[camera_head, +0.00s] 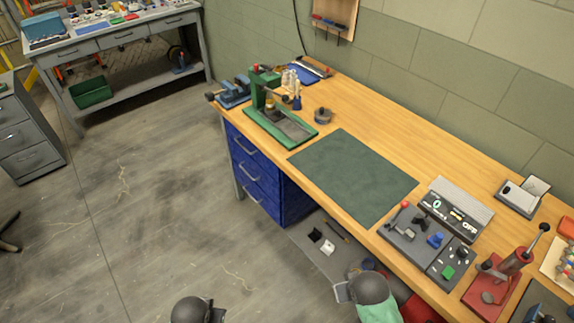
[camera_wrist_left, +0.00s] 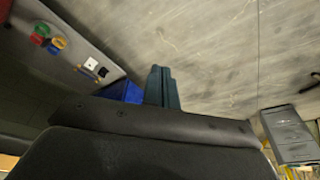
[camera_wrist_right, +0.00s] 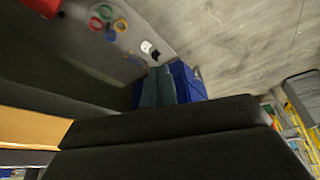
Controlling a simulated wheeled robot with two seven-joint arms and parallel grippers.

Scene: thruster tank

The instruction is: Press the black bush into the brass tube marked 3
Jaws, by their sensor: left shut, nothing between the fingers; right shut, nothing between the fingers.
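A green arbor press (camera_head: 262,95) stands at the far left end of the wooden bench. A small yellowish piece (camera_head: 270,103) shows at the press; I cannot tell whether it is a brass tube. No number 3 can be read, and the black bush cannot be made out. My left gripper (camera_wrist_left: 163,88) is shut and empty in the left wrist view, over the floor. My right gripper (camera_wrist_right: 159,86) is shut and empty in the right wrist view, in front of the blue drawers. Both are low on the near side of the bench, well away from the press.
A dark green mat (camera_head: 354,177) lies bare mid-bench. A dark round object (camera_head: 323,115) sits right of the press, and a blue vise (camera_head: 235,91) left of it. A grey fixture board (camera_head: 416,231) and a red lever press (camera_head: 509,268) are at right. Blue drawers (camera_head: 255,172) stand underneath.

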